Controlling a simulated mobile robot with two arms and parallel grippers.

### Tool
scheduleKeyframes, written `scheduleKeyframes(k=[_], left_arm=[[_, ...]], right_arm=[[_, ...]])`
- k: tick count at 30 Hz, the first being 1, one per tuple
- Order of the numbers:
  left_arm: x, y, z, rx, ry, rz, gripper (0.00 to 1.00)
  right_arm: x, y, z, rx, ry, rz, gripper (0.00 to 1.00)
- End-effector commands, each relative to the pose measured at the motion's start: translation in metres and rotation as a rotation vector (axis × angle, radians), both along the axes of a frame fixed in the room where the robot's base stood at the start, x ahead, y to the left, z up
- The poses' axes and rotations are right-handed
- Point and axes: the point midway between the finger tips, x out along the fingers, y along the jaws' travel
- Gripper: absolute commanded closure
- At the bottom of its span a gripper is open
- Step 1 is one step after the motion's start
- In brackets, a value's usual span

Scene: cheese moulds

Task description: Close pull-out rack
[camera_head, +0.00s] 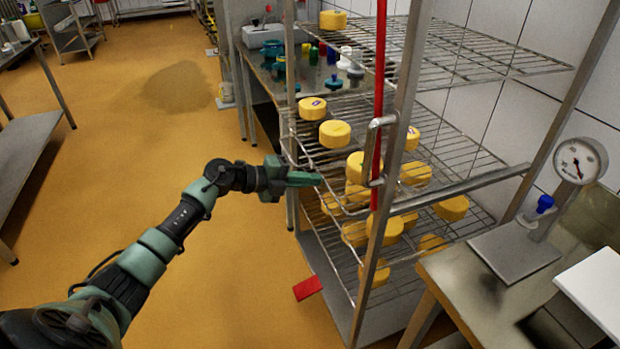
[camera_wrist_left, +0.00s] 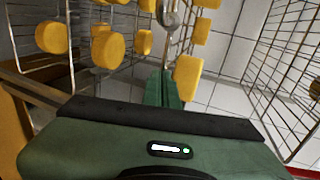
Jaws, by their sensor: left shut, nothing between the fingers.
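The pull-out rack (camera_head: 452,162) is a metal frame with several wire shelves, right of centre in the head view. Yellow cheese rounds (camera_head: 334,133) stand on its shelves. The frames do not clearly show how far the shelves stand out. My left gripper (camera_head: 318,179) is shut and empty, at the rack's left side by the middle shelves. Its tips overlap the shelf edge in the head view; I cannot tell whether they touch. In the left wrist view my shut green fingers (camera_wrist_left: 164,88) point in among the wire shelves and cheeses (camera_wrist_left: 187,77). My right gripper is not in view.
A red upright pole (camera_head: 379,95) and a metal post stand at the rack's front. A bench with a dial gauge (camera_head: 580,160) is at right. A table with bottles stands behind the rack. A red piece (camera_head: 307,288) lies on the floor.

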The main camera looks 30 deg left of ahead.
Motion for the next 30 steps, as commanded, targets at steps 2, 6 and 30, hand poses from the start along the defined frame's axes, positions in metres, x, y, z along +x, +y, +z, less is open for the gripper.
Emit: scheduleKeyframes(k=[2, 6, 30], left_arm=[[0.0, 0.0, 0.0, 0.0, 0.0, 0.0, 1.0], [0.0, 0.0, 0.0, 0.0, 0.0, 0.0, 1.0], [0.067, -0.058, 0.001, -0.002, -0.003, 0.001, 1.0]], right_arm=[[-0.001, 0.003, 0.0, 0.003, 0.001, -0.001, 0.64], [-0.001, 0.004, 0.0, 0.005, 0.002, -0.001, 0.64], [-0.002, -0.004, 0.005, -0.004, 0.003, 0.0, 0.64]])
